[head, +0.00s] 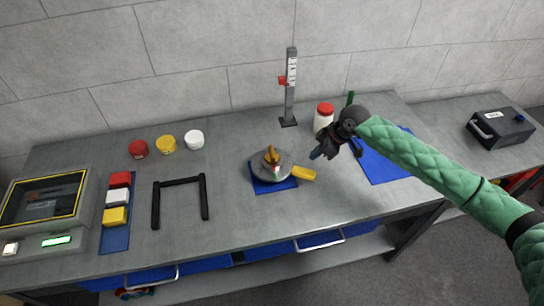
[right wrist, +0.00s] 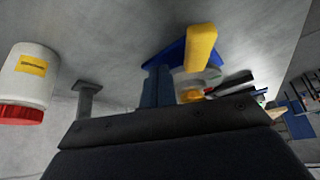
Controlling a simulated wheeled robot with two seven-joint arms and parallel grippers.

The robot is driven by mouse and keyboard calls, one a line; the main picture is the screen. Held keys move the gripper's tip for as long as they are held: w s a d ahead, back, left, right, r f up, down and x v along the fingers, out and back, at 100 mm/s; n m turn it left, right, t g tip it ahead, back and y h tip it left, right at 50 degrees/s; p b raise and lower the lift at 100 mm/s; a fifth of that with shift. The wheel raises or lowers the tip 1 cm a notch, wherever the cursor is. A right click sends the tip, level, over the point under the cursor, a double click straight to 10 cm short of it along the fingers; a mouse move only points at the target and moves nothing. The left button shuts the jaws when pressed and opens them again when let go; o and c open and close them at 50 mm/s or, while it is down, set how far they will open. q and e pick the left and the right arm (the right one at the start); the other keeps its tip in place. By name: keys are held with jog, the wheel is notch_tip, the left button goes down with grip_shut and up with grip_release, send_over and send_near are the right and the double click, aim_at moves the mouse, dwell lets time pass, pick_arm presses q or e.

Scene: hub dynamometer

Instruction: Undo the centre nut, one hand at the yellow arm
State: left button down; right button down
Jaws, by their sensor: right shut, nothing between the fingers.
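The round grey hub (head: 258,172) sits on a small blue mat (head: 275,187) at the middle of the bench. An orange-brown centre piece (head: 271,156), which looks like the nut, stands on top of it. The yellow arm (head: 304,174) sticks out from the hub to the right; it also shows in the right wrist view (right wrist: 201,48). My right gripper (head: 316,154) is shut and empty, above and to the right of the hub, apart from the yellow arm. Its fingers (right wrist: 157,88) partly hide the hub in the wrist view. My left gripper is out of view.
A white jar with a red lid (head: 323,117) and a gauge post (head: 290,90) stand behind the hub. A blue mat (head: 382,164) lies right, partly under my right arm. A black frame (head: 180,182), coloured blocks (head: 117,198) and a display box (head: 45,210) are left.

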aim_at(312, 171)
jog(key=shift+f, duration=0.1)
dwell(0.4)
jog(key=shift+f, duration=4.05)
jog(key=shift+r, duration=0.2)
jog(key=shift+r, duration=0.7)
jog(key=shift+s+a, duration=0.25)
jog(key=shift+s, duration=0.4)
jog(key=shift+s+a, duration=0.2)
jog(key=shift+s, duration=0.4)
jog(key=shift+w+d, duration=0.1)
jog(key=shift+w, duration=0.25)
